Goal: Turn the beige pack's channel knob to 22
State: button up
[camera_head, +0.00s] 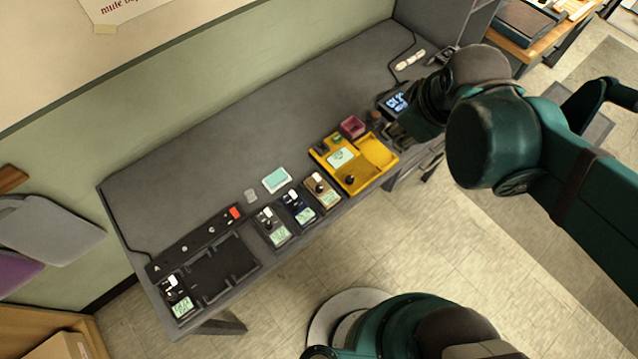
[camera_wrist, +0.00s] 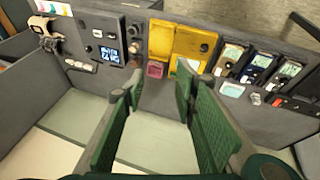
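The beige pack (camera_head: 322,190) stands on the grey bench in a row of packs, between the yellow tray and a blue pack (camera_head: 298,208). It has a pale display and a knob; the display number and knob setting are too small to read. In the wrist view the beige pack (camera_wrist: 232,56) is at the upper right, beyond the right finger. My gripper (camera_head: 396,136) is by the right part of the bench, near the dark display box and right of the yellow tray. In the wrist view my gripper (camera_wrist: 160,85) has its green fingers apart, with nothing between them.
The yellow tray (camera_head: 374,151) lies between my gripper and the beige pack, with a pink box (camera_head: 351,127) behind it. A dark grey pack (camera_head: 271,229) and a black charging rack (camera_head: 222,272) are farther left. The back of the bench is mostly clear.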

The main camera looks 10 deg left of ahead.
jog(key=a+f+n+g, duration=0.3)
jog(key=a+f+n, duration=0.5)
jog(key=a+n, duration=0.4)
jog(key=n+g, duration=0.2)
jog(key=n, duration=1)
send_over(319, 188)
jog(key=shift+h, duration=0.4)
jog(key=shift+f, duration=4.05)
jog(key=shift+f, duration=0.15)
jog(key=shift+f+b, duration=1.05)
jog(key=shift+f, duration=2.7)
jog(key=c, duration=0.9)
